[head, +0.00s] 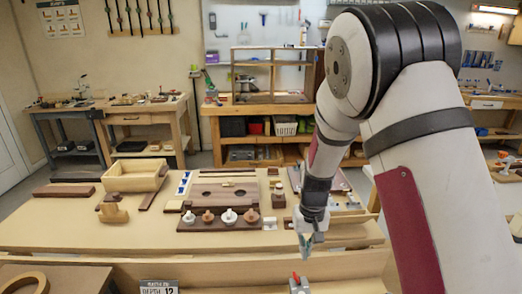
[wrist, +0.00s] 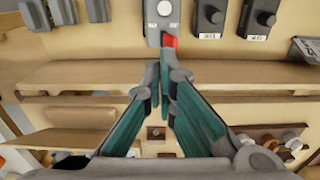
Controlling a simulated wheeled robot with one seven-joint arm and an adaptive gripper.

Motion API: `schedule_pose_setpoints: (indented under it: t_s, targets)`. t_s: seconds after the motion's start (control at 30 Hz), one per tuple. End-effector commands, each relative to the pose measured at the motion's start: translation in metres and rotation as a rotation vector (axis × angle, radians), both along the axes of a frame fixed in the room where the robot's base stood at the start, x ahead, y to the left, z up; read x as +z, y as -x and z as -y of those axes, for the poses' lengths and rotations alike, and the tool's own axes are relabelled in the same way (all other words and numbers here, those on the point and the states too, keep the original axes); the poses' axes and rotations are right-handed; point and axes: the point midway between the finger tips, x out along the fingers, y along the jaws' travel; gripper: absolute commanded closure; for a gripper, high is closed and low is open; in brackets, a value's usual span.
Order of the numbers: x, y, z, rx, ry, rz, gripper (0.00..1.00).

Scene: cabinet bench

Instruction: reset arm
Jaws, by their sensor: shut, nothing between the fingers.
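My gripper (head: 305,248) hangs from my arm over the front part of the bench, pointing down, with its fingers together and empty. In the wrist view its teal-sided fingers (wrist: 164,66) meet at the tips. The tips are close to a grey switch box with a red lever (wrist: 170,41); I cannot tell whether they touch it. In the head view the grey box (head: 299,287) with its red top shows at the bottom edge, below the fingertips, with a gap between.
Dark knobbed boxes (wrist: 257,18) stand beside the switch box. A wooden ledge (wrist: 80,75) crosses the wrist view.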

Motion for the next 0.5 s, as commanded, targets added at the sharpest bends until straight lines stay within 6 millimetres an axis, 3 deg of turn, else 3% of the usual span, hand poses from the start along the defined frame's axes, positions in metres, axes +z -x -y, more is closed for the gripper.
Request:
schedule_pose_setpoints:
  t_s: [0.17, 0.5]
  targets:
    - [0.053, 0.012, 0.001, -0.006, -0.034, 0.046, 1.0]
    - [0.15, 0.062, 0.007, -0.004, -0.08, 0.141, 1.0]
